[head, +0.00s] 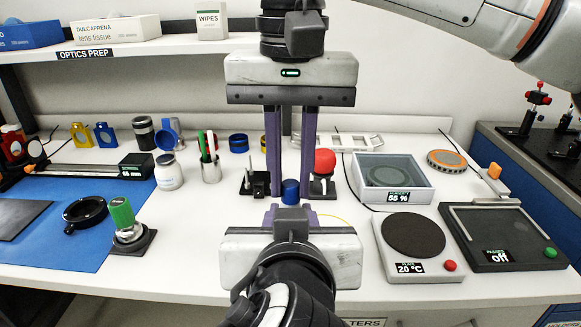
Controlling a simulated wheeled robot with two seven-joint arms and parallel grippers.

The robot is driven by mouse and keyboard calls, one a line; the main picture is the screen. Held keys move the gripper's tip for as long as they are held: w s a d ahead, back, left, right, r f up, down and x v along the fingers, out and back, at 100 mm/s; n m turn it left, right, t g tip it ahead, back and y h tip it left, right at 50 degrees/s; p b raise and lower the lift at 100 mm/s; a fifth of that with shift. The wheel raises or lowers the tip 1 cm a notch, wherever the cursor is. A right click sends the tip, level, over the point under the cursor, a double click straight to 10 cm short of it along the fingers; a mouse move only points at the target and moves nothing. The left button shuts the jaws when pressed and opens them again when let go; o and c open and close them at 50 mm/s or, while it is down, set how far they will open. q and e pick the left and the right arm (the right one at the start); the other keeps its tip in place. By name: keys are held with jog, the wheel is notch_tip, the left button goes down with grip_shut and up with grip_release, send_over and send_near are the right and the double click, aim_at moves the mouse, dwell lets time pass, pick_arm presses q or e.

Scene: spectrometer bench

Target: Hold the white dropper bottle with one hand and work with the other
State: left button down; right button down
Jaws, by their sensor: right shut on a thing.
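My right gripper (290,196) reaches straight down from above at the middle. Its two purple fingers stand close on either side of a blue cap-like cylinder (290,190), and it is shut on it. My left gripper (290,215) comes in from below, just under the cap, with its fingertips pointing away from me. Its palm hides what lies between its fingers, so I cannot tell whether it is open or shut. No white dropper bottle body shows; anything under the cap is hidden behind the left gripper.
A small white jar (168,172) and a pen cup (210,168) stand left. A red-bulb stand (322,183) is close right of the fingers. A shelf (150,47) hangs behind.

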jog(key=m, duration=0.5)
jog(key=shift+a, duration=0.1)
jog(key=m, duration=0.4)
jog(key=shift+f, duration=0.1)
jog(key=m, duration=0.4)
jog(key=shift+w+a+m, duration=0.1)
jog(key=shift+m, duration=0.3)
jog(key=m, duration=0.5)
jog(key=shift+w+m, duration=0.1)
jog(key=shift+m, duration=0.2)
jog(key=c, duration=1.6)
grip_release()
